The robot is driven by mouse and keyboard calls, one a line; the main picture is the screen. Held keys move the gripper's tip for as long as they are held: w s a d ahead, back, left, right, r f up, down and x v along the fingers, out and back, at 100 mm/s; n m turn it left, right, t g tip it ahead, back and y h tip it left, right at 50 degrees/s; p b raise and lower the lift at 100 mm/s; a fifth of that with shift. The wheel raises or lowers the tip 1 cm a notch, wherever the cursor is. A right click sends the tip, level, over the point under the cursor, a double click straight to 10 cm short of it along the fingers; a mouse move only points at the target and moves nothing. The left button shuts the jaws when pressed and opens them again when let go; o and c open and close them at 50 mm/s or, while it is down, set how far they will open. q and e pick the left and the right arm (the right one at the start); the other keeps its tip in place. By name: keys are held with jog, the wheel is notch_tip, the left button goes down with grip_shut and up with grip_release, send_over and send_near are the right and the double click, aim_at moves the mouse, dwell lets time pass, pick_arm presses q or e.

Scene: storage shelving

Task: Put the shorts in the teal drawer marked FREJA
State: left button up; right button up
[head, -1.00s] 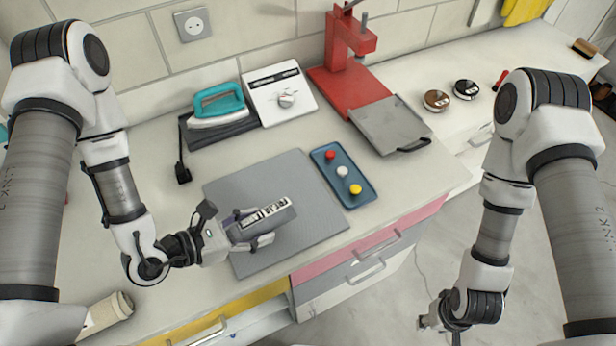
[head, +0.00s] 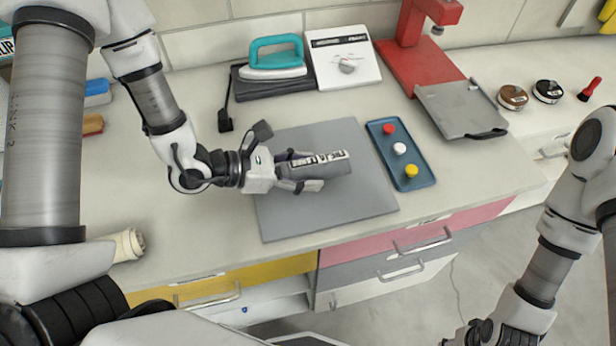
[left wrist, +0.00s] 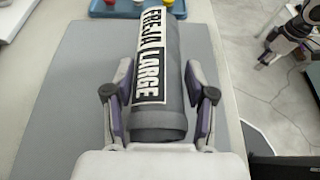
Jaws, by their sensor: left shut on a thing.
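The shorts (head: 325,168) are a dark grey rolled bundle with a black and white label reading FREJA LARGE, clear in the left wrist view (left wrist: 172,100). My left gripper (head: 312,172) is shut on the roll, one finger on each side, over the grey mat (head: 290,222). I cannot tell whether the roll touches the mat. My right gripper (head: 482,334) is low at the bottom right, partly cut off, and its jaws are unclear. No teal drawer shows; the drawer fronts in view are yellow (head: 255,279), pink (head: 400,236), grey and white.
A blue tray (head: 408,178) with red, white and yellow knobs lies right of the mat. Behind are a teal iron (head: 275,62), a white scale (head: 347,72) and a red press (head: 405,58). A cream roll (head: 127,245) lies at left. Floor shows at lower right.

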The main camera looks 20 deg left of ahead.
aim_at(308, 164)
pick_arm(q)
jog(key=w, duration=0.2)
jog(key=w+a+p, duration=0.1)
jog(key=w, duration=0.1)
jog(key=shift+w, duration=0.15)
notch_tip(308, 164, down, 4)
jog(key=shift+r+p, duration=0.25)
jog(key=shift+p, duration=0.3)
jog(key=shift+w+f, duration=0.15)
jog(key=shift+f+b, duration=0.15)
jog(key=shift+b, duration=0.2)
jog(key=o, duration=1.3)
jog(key=shift+c, duration=0.2)
pick_arm(e)
notch_tip(308, 164, up, 3)
jog(key=shift+w+f, duration=0.1)
